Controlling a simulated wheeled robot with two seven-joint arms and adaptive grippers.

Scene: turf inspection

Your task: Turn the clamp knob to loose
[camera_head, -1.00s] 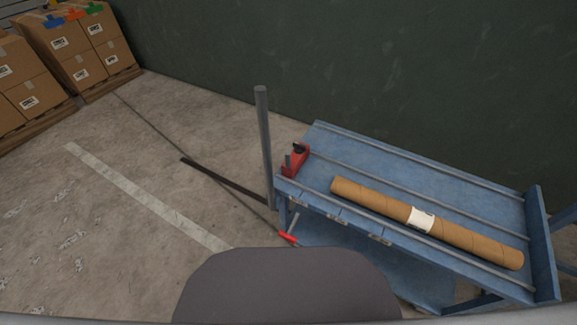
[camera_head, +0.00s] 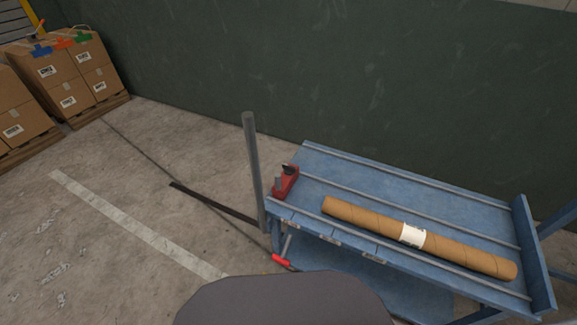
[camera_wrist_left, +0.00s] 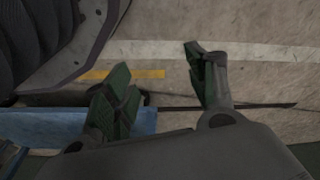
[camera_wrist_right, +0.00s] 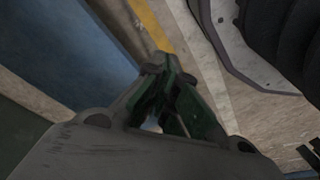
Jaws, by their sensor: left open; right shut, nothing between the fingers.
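A red clamp (camera_head: 286,183) with a dark part on top (camera_head: 288,169) sits at the near left corner of the blue bench (camera_head: 385,180) in the head view. Whether the dark part is the knob, and its setting, is too small to tell. My left gripper (camera_wrist_left: 158,82) is open and empty in the left wrist view, with a blue surface at the left and the floor behind it. My right gripper (camera_wrist_right: 168,88) is shut and empty in the right wrist view, fingers together. Neither gripper shows in the head view, and neither touches the clamp.
A cardboard tube (camera_head: 365,225) with a white label lies along the bench. A grey post (camera_head: 253,170) stands at the bench's left end. A red-handled part (camera_head: 282,261) hangs below its edge. Cartons (camera_head: 75,75) stand far left. Floor left of the bench is mostly clear.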

